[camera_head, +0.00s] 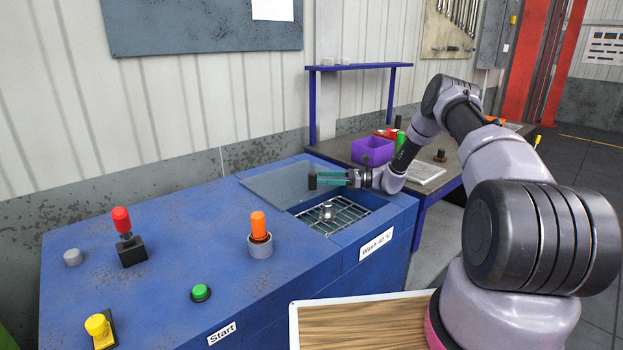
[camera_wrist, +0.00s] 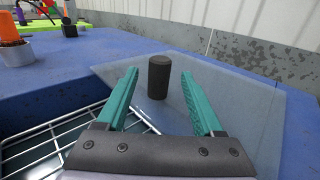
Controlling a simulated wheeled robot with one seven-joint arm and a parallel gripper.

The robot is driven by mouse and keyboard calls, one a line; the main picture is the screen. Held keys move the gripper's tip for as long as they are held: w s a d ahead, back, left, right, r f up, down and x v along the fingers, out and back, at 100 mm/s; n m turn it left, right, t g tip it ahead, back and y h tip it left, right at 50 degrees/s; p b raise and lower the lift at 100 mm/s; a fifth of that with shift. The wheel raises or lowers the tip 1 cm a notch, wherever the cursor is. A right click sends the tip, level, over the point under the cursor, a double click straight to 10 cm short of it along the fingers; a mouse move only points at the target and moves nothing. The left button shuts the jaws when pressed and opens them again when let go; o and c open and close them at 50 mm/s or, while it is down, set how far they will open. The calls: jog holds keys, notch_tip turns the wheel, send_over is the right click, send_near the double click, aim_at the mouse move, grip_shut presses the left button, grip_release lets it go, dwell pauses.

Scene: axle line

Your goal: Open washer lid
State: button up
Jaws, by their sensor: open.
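The washer lid (camera_head: 272,186) is a flat grey translucent panel on the blue washer top. It lies toward the back left of the washer opening, leaving the wire rack (camera_head: 345,222) uncovered at front right. Its upright black cylindrical knob (camera_head: 312,181) stands near the lid's right side. My gripper (camera_head: 320,179) has teal fingers and is open at the knob. In the wrist view, the knob (camera_wrist: 158,78) appears between the spread fingertips (camera_wrist: 160,74), with a gap on both sides. The lid (camera_wrist: 235,105) also shows beyond and beneath the fingers there.
A metal part (camera_head: 327,212) sits on the rack. An orange part in a grey holder (camera_head: 260,245), a red-topped lever (camera_head: 122,220) and a green button (camera_head: 201,292) stand on the washer top. A purple bin (camera_head: 372,151) is on the bench behind my arm.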

jog(key=shift+s+d, duration=0.15)
jog(key=shift+d, duration=0.65)
jog(key=shift+s+d, duration=0.1)
jog(key=shift+d, duration=0.7)
jog(key=s+r+n+g+h, duration=0.1)
jog(key=s+r+n+h, duration=0.2)
jog(key=s+r, duration=0.45)
jog(key=s+a+r+n+g+h, duration=0.1)
jog(key=s+r+n+h, duration=0.25)
jog(key=r, duration=0.65)
jog(key=s+r+n+g+h, duration=0.1)
jog(key=s+r+n+h, duration=0.2)
jog(key=s+r, duration=0.45)
jog(key=s+d+r+n+t+h, duration=0.2)
jog(key=s+d+r, duration=0.1)
jog(key=s, duration=0.5)
jog(key=s+d+r+n+t+h, duration=0.2)
jog(key=s+r+t, duration=0.1)
jog(key=s+r, duration=0.2)
jog(key=s+d+r+n+t+h, duration=0.2)
jog(key=s+d+r, duration=0.1)
jog(key=s, duration=0.7)
jog(key=shift+s+d+r, duration=0.35)
jog(key=shift+r, duration=0.15)
